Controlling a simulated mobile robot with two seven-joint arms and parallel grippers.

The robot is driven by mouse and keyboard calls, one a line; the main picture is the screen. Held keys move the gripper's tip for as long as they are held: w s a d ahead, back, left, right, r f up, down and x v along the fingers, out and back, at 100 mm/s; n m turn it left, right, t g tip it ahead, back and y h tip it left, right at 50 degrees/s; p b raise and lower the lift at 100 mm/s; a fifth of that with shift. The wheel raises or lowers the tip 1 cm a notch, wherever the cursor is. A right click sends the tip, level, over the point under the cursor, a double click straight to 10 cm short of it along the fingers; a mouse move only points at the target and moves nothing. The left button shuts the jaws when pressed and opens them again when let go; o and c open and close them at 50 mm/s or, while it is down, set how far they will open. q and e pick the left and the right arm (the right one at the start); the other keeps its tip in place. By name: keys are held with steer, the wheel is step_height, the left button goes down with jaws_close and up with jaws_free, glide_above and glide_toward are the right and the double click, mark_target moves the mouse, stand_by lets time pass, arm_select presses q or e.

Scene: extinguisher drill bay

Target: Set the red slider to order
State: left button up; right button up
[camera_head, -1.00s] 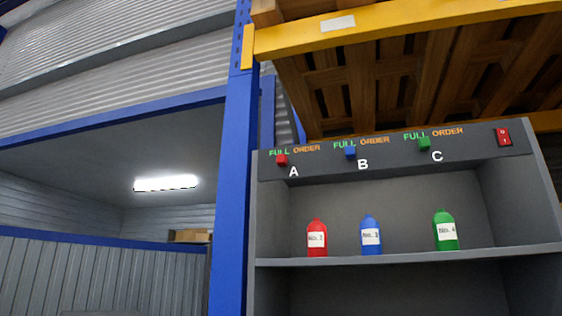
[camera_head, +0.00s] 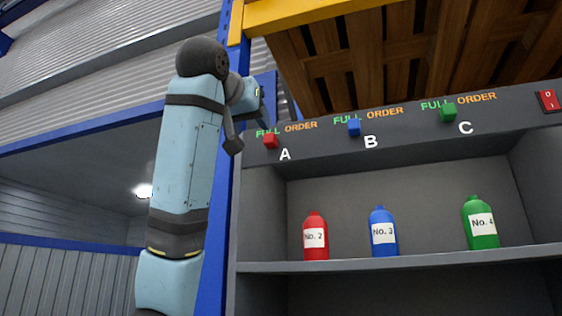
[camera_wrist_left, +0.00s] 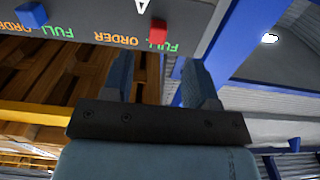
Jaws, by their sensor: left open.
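The red slider (camera_head: 271,141) is a small red knob under the word FULL above the letter A on the grey panel (camera_head: 410,138). The word ORDER (camera_head: 301,127) is to its right. My left gripper (camera_head: 262,116) is open and close to the red slider, just above and left of it. In the left wrist view, which is upside down, the red slider (camera_wrist_left: 158,32) shows between and a little beyond the open fingertips (camera_wrist_left: 155,62). Nothing is between the fingers. Contact with the knob does not show. My right gripper is not in view.
A blue slider (camera_head: 354,128) and a green slider (camera_head: 448,112) sit along the same panel, with a red switch (camera_head: 548,100) at the right. Red, blue and green bottles stand on the shelf (camera_head: 400,261) below. A blue post (camera_head: 221,220) stands close beside my left arm.

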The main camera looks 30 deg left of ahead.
mark_target(269, 139)
arm_select(q)
steer(key=p+x, duration=0.1)
steer(key=x, duration=0.2)
steer(key=r+p+x, duration=0.1)
steer(key=p+x, duration=0.1)
steer(key=x, duration=0.1)
steer(key=p+x, duration=0.1)
steer(key=x, duration=0.2)
steer(key=shift+r+p, duration=0.35)
steer(key=shift+p, duration=0.05)
steer(key=shift+w+a+r, duration=0.1)
steer(key=shift+w, duration=0.6)
steer(key=shift+w+a+f, duration=0.15)
steer(key=shift+w+f, duration=0.1)
steer(key=shift+w, duration=0.05)
steer(key=shift+s+r, duration=0.1)
steer(key=shift+s, duration=0.15)
steer(key=c, duration=0.6)
jaws_close()
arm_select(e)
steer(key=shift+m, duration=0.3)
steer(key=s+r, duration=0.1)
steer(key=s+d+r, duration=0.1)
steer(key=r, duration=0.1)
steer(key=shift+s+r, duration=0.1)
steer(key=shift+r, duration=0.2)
